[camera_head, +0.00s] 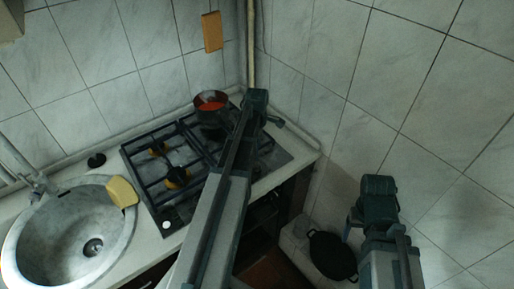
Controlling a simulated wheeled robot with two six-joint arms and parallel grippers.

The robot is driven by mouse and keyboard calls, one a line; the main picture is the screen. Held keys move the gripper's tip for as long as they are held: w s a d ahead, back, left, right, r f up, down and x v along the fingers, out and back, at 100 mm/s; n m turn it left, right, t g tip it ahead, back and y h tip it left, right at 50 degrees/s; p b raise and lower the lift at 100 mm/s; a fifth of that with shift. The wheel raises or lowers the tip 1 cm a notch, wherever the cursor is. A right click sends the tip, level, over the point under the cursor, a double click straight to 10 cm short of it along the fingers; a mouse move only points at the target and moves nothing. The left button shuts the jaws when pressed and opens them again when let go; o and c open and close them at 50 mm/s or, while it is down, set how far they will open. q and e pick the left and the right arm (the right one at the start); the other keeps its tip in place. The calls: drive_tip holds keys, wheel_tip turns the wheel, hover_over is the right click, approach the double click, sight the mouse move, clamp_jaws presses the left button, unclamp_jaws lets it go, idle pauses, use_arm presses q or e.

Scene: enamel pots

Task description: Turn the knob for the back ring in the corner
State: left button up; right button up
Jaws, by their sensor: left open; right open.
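The gas hob (150,200) is set in the counter, with black grates over its rings. A dark pot with red contents (211,102) stands on the back ring near the corner. A small whitish round spot (166,225), perhaps a knob, shows at the hob's front left edge. Other knobs are not visible; my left arm crosses the hob and hides part of it. My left gripper (275,117) is open, past the hob's back right part near the wall, to the right of the pot. My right gripper (378,186) is open, right of the counter, in front of the wall.
A round sink (25,240) with a yellow sponge (122,191) on its rim lies left of the hob. A wooden board (212,31) hangs on the tiled wall. A black pan (332,255) lies low, beside my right arm. A pipe rises in the corner.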

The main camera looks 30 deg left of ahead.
use_arm(q)
wheel_tip(320, 180, up, 6)
drive_tip(key=p, duration=0.4)
drive_tip(key=shift+f, duration=0.25)
use_arm(e)
wheel_tip(320, 180, up, 6)
drive_tip(key=shift+f, duration=0.25)
use_arm(q)
drive_tip(key=s+d+f+m+b, duration=0.1)
drive_tip(key=s+d+m, duration=0.4)
drive_tip(key=d+m, duration=0.3)
drive_tip(key=s+d+f+m+b, duration=0.2)
drive_tip(key=s+d+m, duration=0.4)
drive_tip(key=d+m, duration=0.3)
drive_tip(key=s+d+f+m+y+b, duration=0.1)
drive_tip(key=s+d+f+m, duration=0.1)
drive_tip(key=s+d+m, duration=0.3)
drive_tip(key=d+m, duration=0.4)
drive_tip(key=d, duration=0.4)
drive_tip(key=shift+s+d+b, duration=0.2)
drive_tip(key=shift+d+b, duration=0.05)
drive_tip(key=shift+b, duration=0.1)
use_arm(e)
wheel_tip(320, 180, down, 5)
drive_tip(key=shift+f, duration=0.1)
